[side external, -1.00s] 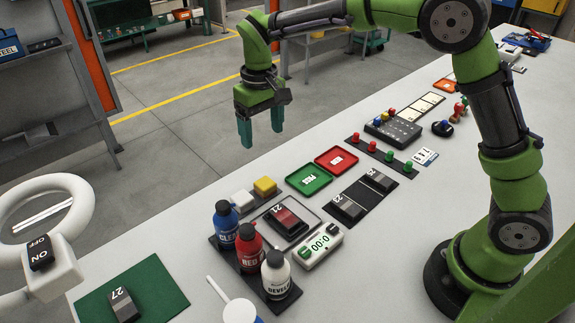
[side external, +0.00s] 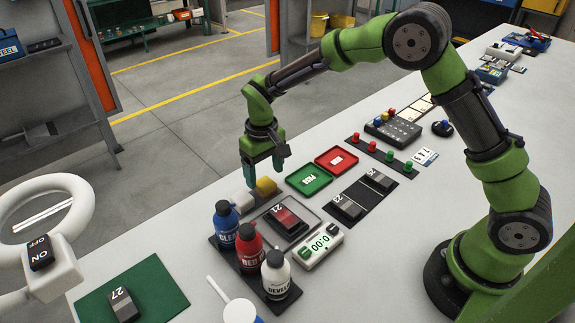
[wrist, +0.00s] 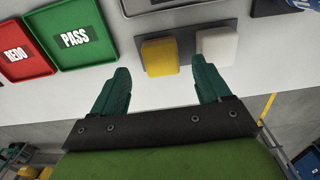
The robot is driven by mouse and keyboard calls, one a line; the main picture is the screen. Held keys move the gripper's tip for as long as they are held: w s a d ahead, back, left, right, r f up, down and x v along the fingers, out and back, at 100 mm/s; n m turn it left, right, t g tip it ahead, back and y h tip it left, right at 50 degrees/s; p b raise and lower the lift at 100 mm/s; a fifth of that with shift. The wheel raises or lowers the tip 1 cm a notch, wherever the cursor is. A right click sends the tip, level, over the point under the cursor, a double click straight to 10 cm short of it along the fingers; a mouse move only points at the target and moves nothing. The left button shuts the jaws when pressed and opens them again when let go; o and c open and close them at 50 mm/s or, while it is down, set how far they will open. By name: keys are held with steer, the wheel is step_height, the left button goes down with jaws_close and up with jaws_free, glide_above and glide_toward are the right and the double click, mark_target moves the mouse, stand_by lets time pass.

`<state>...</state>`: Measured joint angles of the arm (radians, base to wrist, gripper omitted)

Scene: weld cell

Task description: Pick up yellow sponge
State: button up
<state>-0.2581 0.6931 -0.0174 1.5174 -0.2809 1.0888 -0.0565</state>
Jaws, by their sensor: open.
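The yellow sponge (side external: 265,186) sits near the far edge of the table, beside a white block (side external: 242,200). In the wrist view the yellow sponge (wrist: 160,57) lies just ahead of my fingertips, between their lines, with the white block (wrist: 217,46) to its right. My gripper (side external: 264,172) is open and empty, fingers down, close to the sponge in the side view. In the wrist view my gripper (wrist: 160,82) has its two teal fingers spread wider than the sponge. The right finger points toward the white block's near side. I cannot tell the exact height above the table.
A green PASS tray (side external: 309,180) and a red tray (side external: 336,160) lie to the right of the sponge. Blue, red and white bottles (side external: 250,245) stand at the front left. A tray with a block marked 21 (side external: 287,220) lies close by.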

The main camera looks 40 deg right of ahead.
mark_target(265, 183)
step_height(265, 183, down, 4)
steer(key=shift+a+r, duration=0.1)
steer(key=shift+r, duration=0.05)
steer(key=c, duration=1.1)
steer(key=shift+c, duration=0.2)
steer(key=shift+r, duration=0.15)
steer(key=shift+r, duration=0.6)
step_height(265, 183, up, 2)
steer(key=shift+s+r, duration=0.1)
steer(key=shift+r, duration=0.1)
steer(key=s+d, duration=0.1)
steer(key=s, duration=0.4)
steer(key=s+d, duration=0.1)
steer(key=s, duration=0.4)
steer(key=s+d+r, duration=0.1)
steer(key=s+d, duration=0.1)
steer(key=s, duration=0.3)
steer(key=shift+s+r, duration=0.1)
steer(key=shift+s, duration=0.1)
steer(key=shift+c, duration=0.7)
